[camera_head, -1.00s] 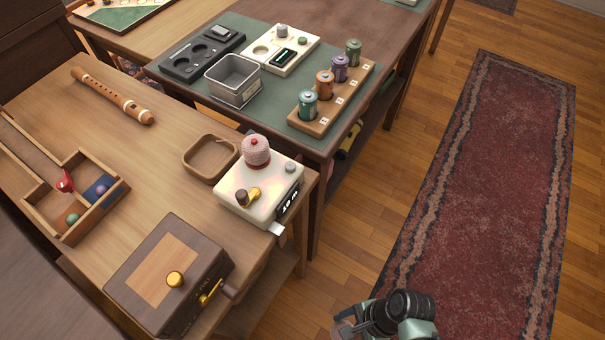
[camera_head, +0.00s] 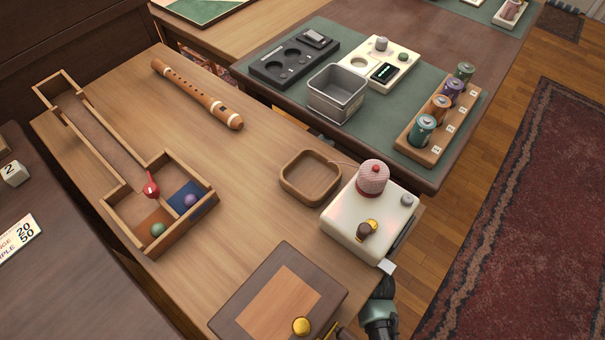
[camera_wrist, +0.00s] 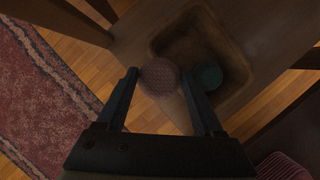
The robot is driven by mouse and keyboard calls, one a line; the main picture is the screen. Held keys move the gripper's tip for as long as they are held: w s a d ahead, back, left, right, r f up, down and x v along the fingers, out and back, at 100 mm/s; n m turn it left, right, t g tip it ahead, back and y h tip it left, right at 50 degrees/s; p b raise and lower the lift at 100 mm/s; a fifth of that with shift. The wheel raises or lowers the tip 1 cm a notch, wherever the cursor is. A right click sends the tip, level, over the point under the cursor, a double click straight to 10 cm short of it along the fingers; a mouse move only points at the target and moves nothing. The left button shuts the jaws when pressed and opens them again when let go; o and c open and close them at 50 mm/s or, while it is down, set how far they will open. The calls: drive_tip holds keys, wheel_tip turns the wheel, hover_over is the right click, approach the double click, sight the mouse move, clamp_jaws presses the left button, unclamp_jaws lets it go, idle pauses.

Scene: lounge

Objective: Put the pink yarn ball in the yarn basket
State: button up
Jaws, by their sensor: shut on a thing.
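My gripper (camera_wrist: 158,78) shows in the wrist view, with its two dark fingers shut on a round, dull-pink textured ball, which I take for the pink yarn ball (camera_wrist: 160,79). A square brown hollow with raised edges (camera_wrist: 158,42), possibly the yarn basket, lies just beyond and to the right of the fingers. A dark teal ball (camera_wrist: 207,76) shows there, close to the right finger. The pink ball overlaps the hollow's near left edge in the picture; I cannot tell its height. In the head view, only part of my arm shows, beside the table's front edge; the held ball is hidden.
On the table (camera_head: 250,180) stand a white box (camera_head: 350,222) with a pink ribbed dome (camera_head: 373,178), an empty-looking wooden tray (camera_head: 290,192), a brown box (camera_head: 240,302) and a compartmented wooden track (camera_head: 118,207). A striped, reddish thing (camera_wrist: 282,166) shows at the wrist view's lower right.

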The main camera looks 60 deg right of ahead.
drive_tip(key=w+d+b, duration=0.2)
drive_tip(key=w, duration=0.4)
drive_tip(key=shift+w+a+f+b, duration=0.15)
drive_tip(key=shift+f+b, duration=0.4)
drive_tip(key=shift+f, duration=0.6)
drive_tip(key=shift+w+f+b, duration=0.15)
drive_tip(key=shift+f+b, duration=0.45)
drive_tip(key=shift+f, duration=0.6)
drive_tip(key=shift+w+a+f+b, duration=0.15)
drive_tip(key=shift+f+b, duration=0.4)
drive_tip(key=shift+f, duration=0.6)
drive_tip(key=shift+d, duration=0.1)
drive_tip(key=shift+f, duration=0.15)
drive_tip(key=o, duration=1.2)
